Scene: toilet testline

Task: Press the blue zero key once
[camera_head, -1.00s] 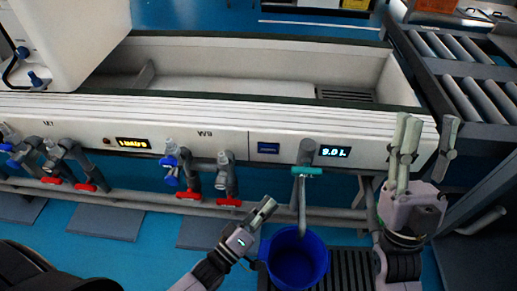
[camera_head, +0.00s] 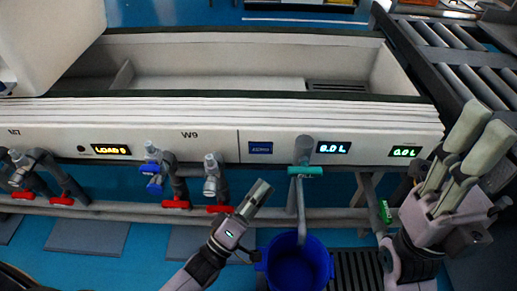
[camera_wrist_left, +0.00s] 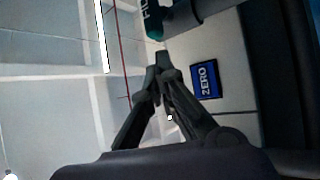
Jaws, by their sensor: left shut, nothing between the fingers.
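The blue zero key (camera_head: 261,148) is a small blue rectangle on the white front panel, left of the green-lit display. In the left wrist view the key (camera_wrist_left: 206,80) reads ZERO and lies to the right of the fingertips. My left gripper (camera_head: 261,189) is shut and empty, in front of and below the key, apart from it in the head view. Its fingers meet in the left wrist view (camera_wrist_left: 162,62). My right gripper (camera_head: 481,125) is raised at the right, its two fingers apart with nothing between them.
A teal-handled tap (camera_head: 303,170) with a down pipe stands right of the key, above a blue bucket (camera_head: 297,262). Valves with blue and red handles (camera_head: 175,203) stand left. Green-lit displays (camera_head: 333,147) (camera_head: 405,152) and a yellow-lit display (camera_head: 110,149) sit on the panel.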

